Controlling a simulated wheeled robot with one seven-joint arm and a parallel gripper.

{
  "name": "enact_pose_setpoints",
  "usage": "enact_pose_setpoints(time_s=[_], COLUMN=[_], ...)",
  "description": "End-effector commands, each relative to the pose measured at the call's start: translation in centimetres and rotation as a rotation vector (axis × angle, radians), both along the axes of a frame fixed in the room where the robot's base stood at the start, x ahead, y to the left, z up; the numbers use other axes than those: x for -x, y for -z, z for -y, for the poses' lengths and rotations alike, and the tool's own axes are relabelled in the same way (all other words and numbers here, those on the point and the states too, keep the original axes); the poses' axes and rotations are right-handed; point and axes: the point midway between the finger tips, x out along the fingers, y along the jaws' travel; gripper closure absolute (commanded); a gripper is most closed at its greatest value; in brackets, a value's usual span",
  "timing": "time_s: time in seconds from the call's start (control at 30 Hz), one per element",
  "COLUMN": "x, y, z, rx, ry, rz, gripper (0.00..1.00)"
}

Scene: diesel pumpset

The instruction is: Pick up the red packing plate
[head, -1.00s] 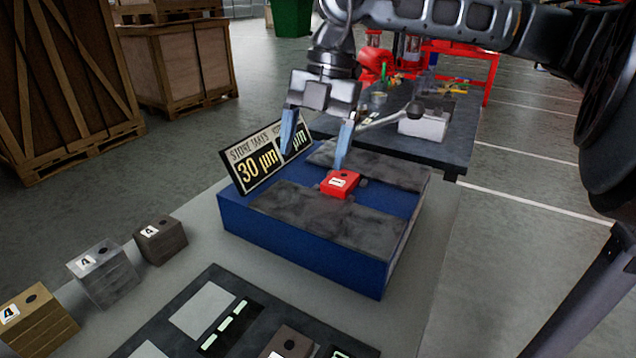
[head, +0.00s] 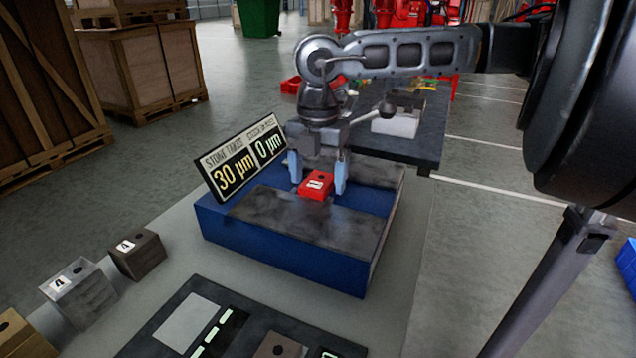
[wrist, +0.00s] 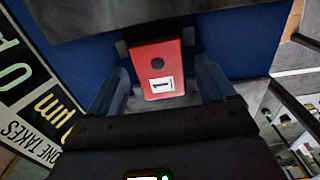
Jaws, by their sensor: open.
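The red packing plate (head: 316,185) is a small red block with a dark hole and a white label, resting on the blue box (head: 290,240) between two dark stone slabs. In the wrist view the red plate (wrist: 158,68) shows its label marked 1. My gripper (head: 317,178) is open, its blue fingers low on either side of the plate. In the wrist view the fingers (wrist: 167,88) flank the plate's near end with gaps, and nothing is gripped.
A sign reading 30 µm and 0 µm (head: 243,160) stands close on the left. Labelled blocks (head: 137,254) stand at the table's left. A dark tray (head: 245,322) lies in front. A dark bench (head: 420,140) stands behind.

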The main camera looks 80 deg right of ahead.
Motion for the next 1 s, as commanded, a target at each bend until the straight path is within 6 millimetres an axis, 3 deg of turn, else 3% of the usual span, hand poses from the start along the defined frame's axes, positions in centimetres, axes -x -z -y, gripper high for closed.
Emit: enact_pose_setpoints(time_s=[0.23,1.0], x=[0.00,0.00], y=[0.20,0.16], z=[-0.01,-0.01], rx=[0.000,0.000], ry=[0.000,-0.001], rz=[0.000,0.000], gripper=[0.17,0.91])
